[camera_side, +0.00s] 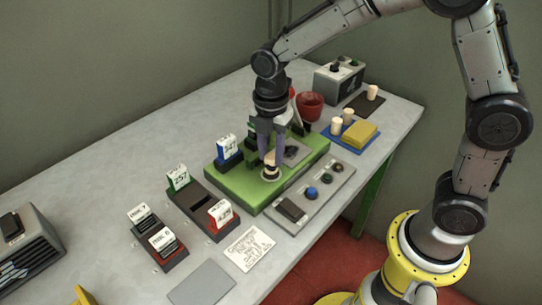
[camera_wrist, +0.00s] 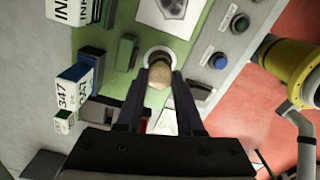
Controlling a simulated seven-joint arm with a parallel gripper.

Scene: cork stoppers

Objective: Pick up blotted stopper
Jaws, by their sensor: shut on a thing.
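I cannot tell whether the stopper is clear of the seat. Its underside is hidden, so no blot shows.
Two pale stoppers (camera_side: 336,126) stand on a blue tray beside a yellow block (camera_side: 360,133). Another stopper (camera_side: 372,92) stands on a dark mat. A red cup (camera_side: 310,105) is behind. A grey button panel (camera_side: 318,190) lies in front.

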